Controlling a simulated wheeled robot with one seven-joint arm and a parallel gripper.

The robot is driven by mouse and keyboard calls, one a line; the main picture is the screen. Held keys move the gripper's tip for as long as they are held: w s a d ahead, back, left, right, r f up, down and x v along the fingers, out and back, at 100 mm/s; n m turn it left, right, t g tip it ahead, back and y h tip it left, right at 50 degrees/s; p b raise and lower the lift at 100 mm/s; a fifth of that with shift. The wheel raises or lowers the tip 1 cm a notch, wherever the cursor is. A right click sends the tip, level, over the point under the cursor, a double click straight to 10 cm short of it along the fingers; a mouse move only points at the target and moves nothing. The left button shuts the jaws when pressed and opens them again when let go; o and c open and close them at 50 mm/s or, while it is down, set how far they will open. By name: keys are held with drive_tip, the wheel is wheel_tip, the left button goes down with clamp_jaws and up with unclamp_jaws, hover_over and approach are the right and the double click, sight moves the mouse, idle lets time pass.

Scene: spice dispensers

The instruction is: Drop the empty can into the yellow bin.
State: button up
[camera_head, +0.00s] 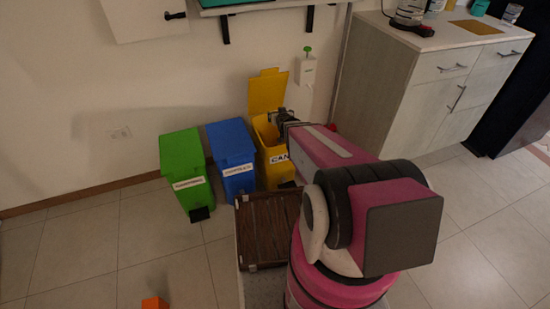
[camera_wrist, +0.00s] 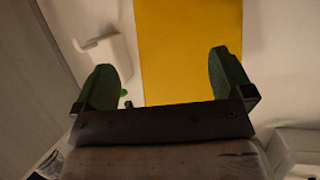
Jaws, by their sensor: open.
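The yellow bin (camera_head: 277,173) stands on the floor at the end of a row of bins, its lid (camera_head: 267,92) raised against the wall. Its front label is partly readable as "CAN". My gripper (camera_head: 283,119) is at the bin's opening in the head view, partly hidden by my arm. In the wrist view my gripper (camera_wrist: 165,76) has its two green-padded fingers wide apart, with nothing between them. The yellow lid (camera_wrist: 190,45) fills the background behind them. I cannot make out the empty can in either view; the bin's inside is mostly hidden.
A blue bin (camera_head: 233,160) and a green bin (camera_head: 184,168) stand closed to the left. A white wall box (camera_head: 306,70) hangs right of the lid. A cabinet (camera_head: 425,95) stands at right. An orange object (camera_head: 155,303) lies on the floor, which is otherwise clear at left.

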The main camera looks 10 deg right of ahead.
drive_tip(key=v, duration=0.5)
drive_tip(key=shift+s+r, duration=0.1)
drive_tip(key=shift+s, duration=0.2)
